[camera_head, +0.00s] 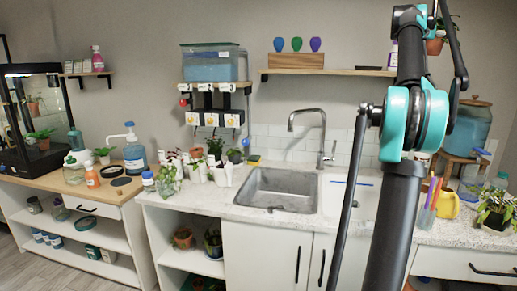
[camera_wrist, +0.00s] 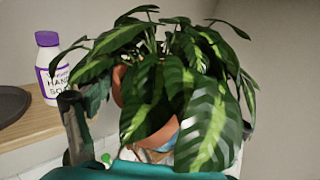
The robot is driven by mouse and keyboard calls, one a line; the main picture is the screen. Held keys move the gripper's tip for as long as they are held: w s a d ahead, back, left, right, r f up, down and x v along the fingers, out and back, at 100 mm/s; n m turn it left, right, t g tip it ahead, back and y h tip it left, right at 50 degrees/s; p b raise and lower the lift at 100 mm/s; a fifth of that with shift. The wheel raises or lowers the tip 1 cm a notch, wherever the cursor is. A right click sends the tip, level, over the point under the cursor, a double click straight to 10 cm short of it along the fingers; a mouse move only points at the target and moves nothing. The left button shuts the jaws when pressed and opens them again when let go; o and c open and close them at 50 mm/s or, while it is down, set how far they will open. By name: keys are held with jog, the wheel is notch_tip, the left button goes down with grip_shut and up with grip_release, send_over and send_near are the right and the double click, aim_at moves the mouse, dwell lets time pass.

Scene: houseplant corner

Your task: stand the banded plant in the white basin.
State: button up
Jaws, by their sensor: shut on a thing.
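The banded plant (camera_wrist: 205,115) has broad dark green leaves with pale bands and stands in a terracotta pot (camera_wrist: 160,140). My gripper (camera_wrist: 158,118) is shut on this pot, with a dark finger at each side. Leaves hang over the pot's rim and hide much of the grip. In the head view the plant (camera_head: 435,45) is high at the upper right, in the air, partly behind my arm. A white basin (camera_head: 350,196) appears to be set in the counter right of the grey sink. My arm covers part of it, and a thin blue strip crosses its back.
A wooden shelf (camera_head: 325,72) on the wall holds a hand soap bottle (camera_wrist: 52,65) and a dark plate (camera_wrist: 12,105), close beside the plant. A tap (camera_head: 308,122) rises behind the grey sink (camera_head: 280,190). A pen cup (camera_head: 427,215) and yellow jug (camera_head: 447,205) stand right.

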jog(key=w+a+f+n+t+y, duration=0.1)
jog(key=a+f+y, duration=0.4)
jog(key=a+f, duration=1.1)
jog(key=w+a+f+n+t+y, duration=0.2)
jog(key=a+f+n+t+y, duration=0.2)
jog(key=a+f, duration=1.2)
jog(key=w+a+f+n+t+y, duration=0.1)
jog(key=a+f+n+y, duration=0.4)
jog(key=a+f, duration=1)
notch_tip(320, 180, down, 15)
jog(key=shift+w+a+f+n+t+y, duration=0.1)
jog(key=shift+w+a+n+t+y, duration=0.35)
jog(key=shift+t, duration=0.35)
